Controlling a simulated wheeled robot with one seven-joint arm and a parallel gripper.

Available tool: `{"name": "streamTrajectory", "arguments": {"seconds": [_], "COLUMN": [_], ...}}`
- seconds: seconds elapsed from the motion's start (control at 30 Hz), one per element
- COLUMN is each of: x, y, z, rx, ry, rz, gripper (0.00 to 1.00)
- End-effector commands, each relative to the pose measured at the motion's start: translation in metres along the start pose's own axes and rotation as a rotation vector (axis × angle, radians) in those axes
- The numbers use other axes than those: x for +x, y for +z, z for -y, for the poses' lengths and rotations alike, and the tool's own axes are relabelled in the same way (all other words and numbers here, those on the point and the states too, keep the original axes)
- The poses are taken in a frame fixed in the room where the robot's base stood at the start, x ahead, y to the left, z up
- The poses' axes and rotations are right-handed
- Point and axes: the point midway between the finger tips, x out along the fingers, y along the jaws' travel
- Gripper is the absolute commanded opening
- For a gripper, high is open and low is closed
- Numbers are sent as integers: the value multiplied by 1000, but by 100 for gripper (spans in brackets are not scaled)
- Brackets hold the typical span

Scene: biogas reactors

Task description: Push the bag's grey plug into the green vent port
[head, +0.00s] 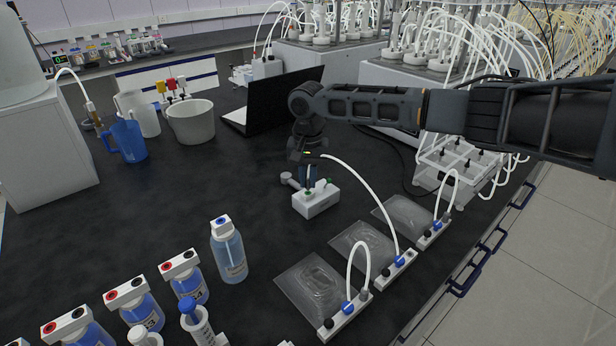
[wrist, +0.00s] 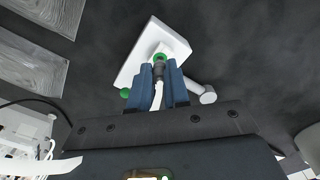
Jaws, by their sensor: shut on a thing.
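A white block (head: 318,206) with green fittings stands on the dark bench; it also shows in the wrist view (wrist: 135,62). The green vent port (wrist: 161,54) is a ring on its top face. My gripper (wrist: 159,80) is over the block, its blue fingers shut on the dark grey plug (wrist: 159,71). The plug's tip is at the green port; I cannot tell how deep it sits. A white tube (head: 372,195) runs from the gripper to the white bar of the middle clear bag (head: 358,245). In the head view, the plug is hidden by my gripper (head: 308,180).
Two more clear bags (head: 312,290) (head: 403,215) with looped tubes lie on either side. Blue-liquid bottles (head: 229,255) stand at front left. A laptop (head: 270,105), a grey bucket (head: 191,122) and a blue jug (head: 126,140) stand behind. The bench left of the block is clear.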

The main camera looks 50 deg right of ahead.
Motion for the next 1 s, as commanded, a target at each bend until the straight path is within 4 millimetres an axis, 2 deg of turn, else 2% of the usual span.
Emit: {"name": "streamTrajectory", "arguments": {"seconds": [1.0], "x": [6], "y": [0], "z": [0], "rx": [0], "ry": [0], "rz": [1], "gripper": [0]}}
